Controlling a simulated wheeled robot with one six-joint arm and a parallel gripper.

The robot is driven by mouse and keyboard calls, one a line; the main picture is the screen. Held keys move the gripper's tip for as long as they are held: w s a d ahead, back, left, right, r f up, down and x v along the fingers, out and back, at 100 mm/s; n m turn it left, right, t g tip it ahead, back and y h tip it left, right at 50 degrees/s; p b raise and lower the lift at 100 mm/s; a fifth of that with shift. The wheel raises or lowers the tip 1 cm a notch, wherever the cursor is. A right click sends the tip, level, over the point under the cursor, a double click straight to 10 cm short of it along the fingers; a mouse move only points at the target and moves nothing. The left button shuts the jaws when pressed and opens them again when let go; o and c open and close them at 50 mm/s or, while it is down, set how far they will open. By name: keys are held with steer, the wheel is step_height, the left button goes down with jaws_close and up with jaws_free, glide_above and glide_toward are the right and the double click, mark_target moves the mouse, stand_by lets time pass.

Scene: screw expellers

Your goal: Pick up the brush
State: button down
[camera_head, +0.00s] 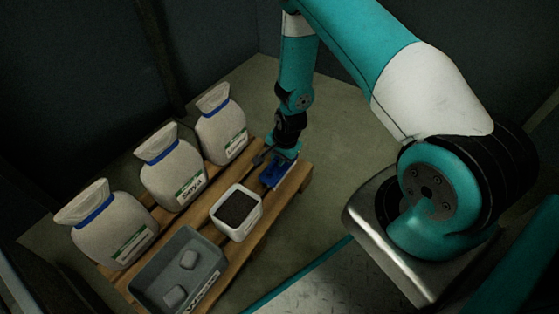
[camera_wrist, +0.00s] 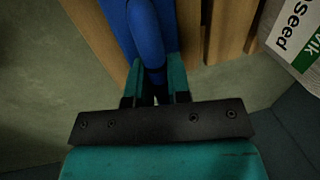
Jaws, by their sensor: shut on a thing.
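The blue brush (camera_head: 272,174) is at the right end of the wooden pallet, low and close to the boards. In the wrist view its blue handle (camera_wrist: 147,35) runs up from between the two teal fingers. My gripper (camera_head: 282,155) reaches down onto it from above. In the wrist view my gripper (camera_wrist: 155,82) is shut on the handle, one finger on each side. I cannot tell whether the brush touches the pallet. Its lower side is hidden.
The pallet (camera_head: 251,238) also holds a white tub (camera_head: 250,224) of dark grains beside the brush, a grey crate (camera_head: 206,248) with two pale blocks, and three seed sacks (camera_head: 223,125) along the back. Open floor (camera_head: 345,150) lies right of the pallet.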

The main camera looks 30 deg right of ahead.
step_height(320, 180, up, 20)
steer(key=p, duration=0.9)
steer(key=shift+p, duration=0.4)
